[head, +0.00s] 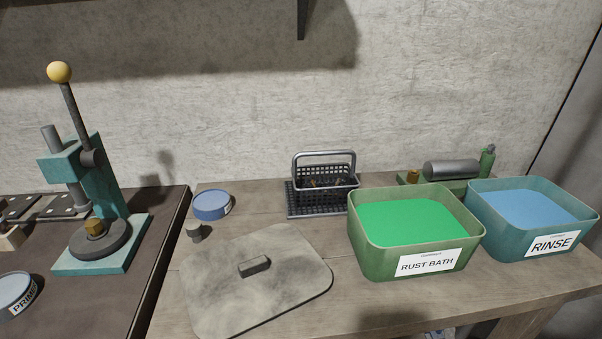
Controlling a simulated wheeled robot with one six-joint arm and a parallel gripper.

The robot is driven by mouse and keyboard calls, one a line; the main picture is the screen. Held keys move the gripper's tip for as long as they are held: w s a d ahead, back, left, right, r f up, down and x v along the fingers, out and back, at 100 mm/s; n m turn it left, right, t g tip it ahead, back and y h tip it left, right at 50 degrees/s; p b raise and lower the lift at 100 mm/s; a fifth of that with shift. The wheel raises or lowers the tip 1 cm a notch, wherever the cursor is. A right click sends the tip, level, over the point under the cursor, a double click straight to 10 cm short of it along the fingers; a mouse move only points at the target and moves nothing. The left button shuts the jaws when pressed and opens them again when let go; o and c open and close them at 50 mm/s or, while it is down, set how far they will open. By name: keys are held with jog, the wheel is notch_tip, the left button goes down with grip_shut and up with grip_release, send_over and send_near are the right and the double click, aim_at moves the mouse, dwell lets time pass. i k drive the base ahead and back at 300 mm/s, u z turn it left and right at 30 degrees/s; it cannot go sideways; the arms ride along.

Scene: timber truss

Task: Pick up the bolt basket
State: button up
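The bolt basket (324,190) is a dark perforated basket with a grey raised handle (324,154). It stands upright at the back of the wooden bench, on a dark perforated base. A few small brownish pieces show inside it, too small to tell apart. Its right lower corner is close to the green rust bath tub, which may hide a little of it. My gripper is not in view.
The rust bath tub (367,254) and rinse tub (484,232) stand right of the basket. A flat grey lid (215,290) with a block handle lies in front. A blue round tin (212,205) and small grey cylinder (194,232) are left. A teal press (112,190) stands far left.

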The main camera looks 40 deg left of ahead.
aim_at(322, 183)
jog(key=u, duration=0.6)
jog(key=i, duration=0.6)
jog(key=u, duration=1)
jog(key=i, duration=0.25)
jog(key=u, duration=0.25)
